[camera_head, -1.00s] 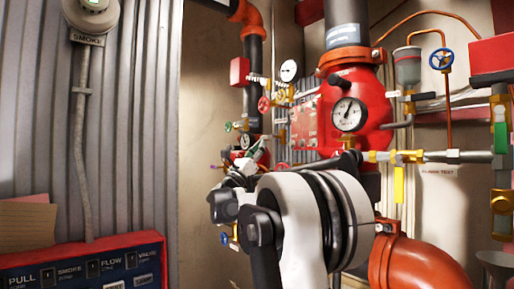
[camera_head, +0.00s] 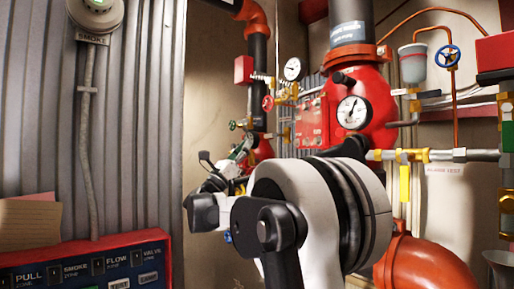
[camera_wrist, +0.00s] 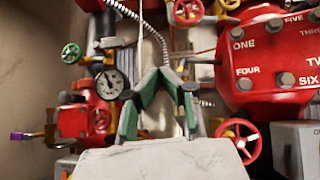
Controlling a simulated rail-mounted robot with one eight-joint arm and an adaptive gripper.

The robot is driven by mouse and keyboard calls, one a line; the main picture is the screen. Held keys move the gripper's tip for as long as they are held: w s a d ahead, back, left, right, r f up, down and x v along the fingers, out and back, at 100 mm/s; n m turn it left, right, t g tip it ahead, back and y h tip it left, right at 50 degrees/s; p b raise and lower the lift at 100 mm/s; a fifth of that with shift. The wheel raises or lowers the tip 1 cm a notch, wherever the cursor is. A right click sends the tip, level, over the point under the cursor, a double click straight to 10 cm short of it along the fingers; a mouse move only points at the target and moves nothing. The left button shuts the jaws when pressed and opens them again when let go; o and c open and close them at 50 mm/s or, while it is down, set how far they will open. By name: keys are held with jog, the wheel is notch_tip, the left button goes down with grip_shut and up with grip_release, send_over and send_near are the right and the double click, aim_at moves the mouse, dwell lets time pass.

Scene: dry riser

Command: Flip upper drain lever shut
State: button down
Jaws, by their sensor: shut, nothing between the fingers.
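No lever in view is marked as the upper drain lever, so I cannot tell which it is. A yellow lever (camera_head: 404,183) hangs down from a valve on the horizontal pipe at the right. In the wrist view a small purple-tipped handle (camera_wrist: 20,136) sticks out at the far left. My gripper (camera_wrist: 160,76) is shut and empty, its green-padded fingers pointing at the piping between the gauge and the red valve body. It also shows small in the head view (camera_head: 243,148), left of the red riser, away from both yellow levers.
A red valve body (camera_wrist: 270,65) stands right of my gripper, with a red handwheel (camera_wrist: 238,141) below. A pressure gauge (camera_wrist: 109,84) and green handwheel (camera_wrist: 72,53) are to the left. My arm hides the lower middle of the head view. A red panel (camera_head: 90,265) is lower left.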

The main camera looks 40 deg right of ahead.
jog(key=shift+s+a, duration=0.15)
jog(key=shift+a, duration=1.7)
